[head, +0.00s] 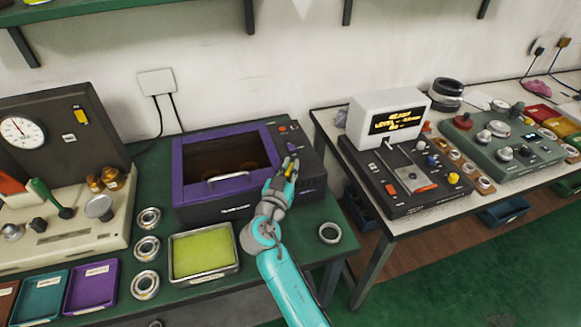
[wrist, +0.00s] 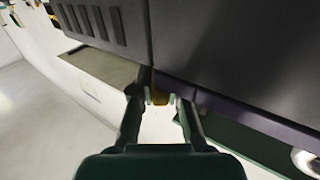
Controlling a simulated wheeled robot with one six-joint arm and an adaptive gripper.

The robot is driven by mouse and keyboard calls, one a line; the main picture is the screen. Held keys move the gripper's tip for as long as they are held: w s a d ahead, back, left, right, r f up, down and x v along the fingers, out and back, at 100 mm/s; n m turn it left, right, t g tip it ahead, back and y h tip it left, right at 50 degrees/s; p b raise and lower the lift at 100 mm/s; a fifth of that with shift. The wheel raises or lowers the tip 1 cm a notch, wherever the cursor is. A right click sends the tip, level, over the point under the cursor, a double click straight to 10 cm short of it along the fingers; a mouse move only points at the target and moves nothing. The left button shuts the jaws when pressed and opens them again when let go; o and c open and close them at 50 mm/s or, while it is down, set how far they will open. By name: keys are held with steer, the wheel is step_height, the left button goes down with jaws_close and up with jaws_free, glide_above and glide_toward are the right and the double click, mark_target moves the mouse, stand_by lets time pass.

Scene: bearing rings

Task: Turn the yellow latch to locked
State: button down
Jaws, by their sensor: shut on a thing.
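The yellow latch (head: 290,168) is a small piece at the right of the purple-framed box (head: 178,170), largely hidden by my gripper. My gripper (head: 287,165) reaches the right part of the box from the front, with its fingers around the latch. In the wrist view, my gripper (wrist: 159,98) has its two fingertips shut on the small yellow-brown latch (wrist: 161,86), against the dark edge of the box (wrist: 220,50). The turn position of the latch cannot be read, as the fingers cover it.
A tray with a yellow-green mat (head: 203,255) stands in front of the box. Bearing rings (head: 149,218) lie left of it, and one ring (head: 330,233) lies to the right. A gauge machine (head: 60,170) stands left. A second bench (head: 330,123) with control panels stands right.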

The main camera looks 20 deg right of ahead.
steer(key=shift+f+m+g+h, duration=0.1)
steer(key=shift+m+g+h, duration=0.2)
stand_by(0.4)
steer(key=c, duration=1.2)
jaws_free()
steer(key=shift+o, duration=0.2)
steer(key=shift+a, duration=0.1)
steer(key=v, duration=1.2)
steer(key=shift+o, duration=0.2)
